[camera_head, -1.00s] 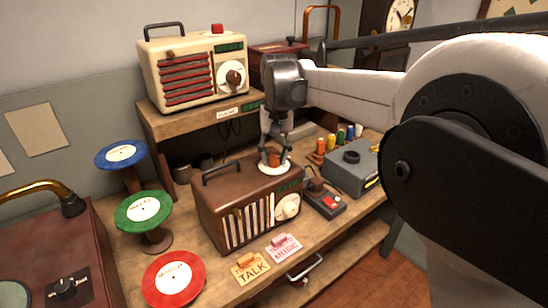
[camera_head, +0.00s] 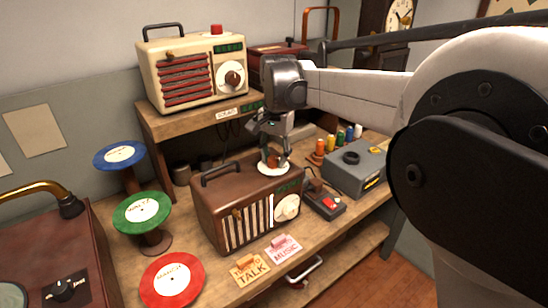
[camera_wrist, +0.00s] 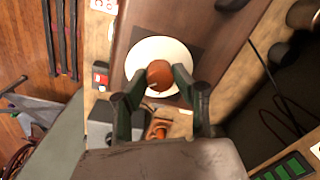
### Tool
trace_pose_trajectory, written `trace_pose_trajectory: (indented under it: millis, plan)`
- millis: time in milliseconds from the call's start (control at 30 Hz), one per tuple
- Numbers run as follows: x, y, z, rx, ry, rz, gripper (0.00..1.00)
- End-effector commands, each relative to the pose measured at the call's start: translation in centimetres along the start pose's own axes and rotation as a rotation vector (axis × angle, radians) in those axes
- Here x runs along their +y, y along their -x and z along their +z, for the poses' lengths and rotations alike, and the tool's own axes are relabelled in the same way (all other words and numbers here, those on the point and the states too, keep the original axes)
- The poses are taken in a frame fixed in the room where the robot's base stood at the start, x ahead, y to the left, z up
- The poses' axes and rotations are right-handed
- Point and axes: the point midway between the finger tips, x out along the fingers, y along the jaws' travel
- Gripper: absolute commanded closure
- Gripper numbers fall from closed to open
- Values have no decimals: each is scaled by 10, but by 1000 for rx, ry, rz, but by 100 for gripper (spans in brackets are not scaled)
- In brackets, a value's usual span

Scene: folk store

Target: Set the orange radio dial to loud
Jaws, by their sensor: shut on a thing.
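The brown radio (camera_head: 235,200) stands on the wooden bench, with a carry handle, a striped grille and a cream dial on its front. The orange dial (camera_wrist: 159,75) sits on a round white plate (camera_wrist: 150,50) on the radio's top. My gripper (camera_head: 273,160) reaches down to it from above, its fingers on either side of the dial. In the wrist view my gripper (camera_wrist: 157,82) is closed around the dial, which shows a small pale mark. In the head view the fingers partly hide the dial, and no loud marking is readable.
A cream radio (camera_head: 195,75) stands on the raised shelf behind. A grey box (camera_head: 352,168) and a small device with a red button (camera_head: 326,202) are to the right. TALK (camera_head: 250,268) and MUSIC (camera_head: 284,248) cards lie in front. Colored discs stand at left.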

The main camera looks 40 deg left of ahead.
Motion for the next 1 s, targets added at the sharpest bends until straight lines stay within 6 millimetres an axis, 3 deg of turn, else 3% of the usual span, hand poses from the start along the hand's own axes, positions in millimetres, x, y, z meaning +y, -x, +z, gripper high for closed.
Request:
trace_pose_trajectory:
  millis: [367, 400, 533, 833, 1000]
  plan:
    - [0, 1, 0, 1, -5, 0, 100]
    - [0, 1, 0, 1, -5, 0, 71]
    - [0, 0, 0, 0, -5, 0, 55]
    - [0, 2, 0, 0, -5, 0, 55]
    - [0, 21, 0, 0, -5, 0, 55]
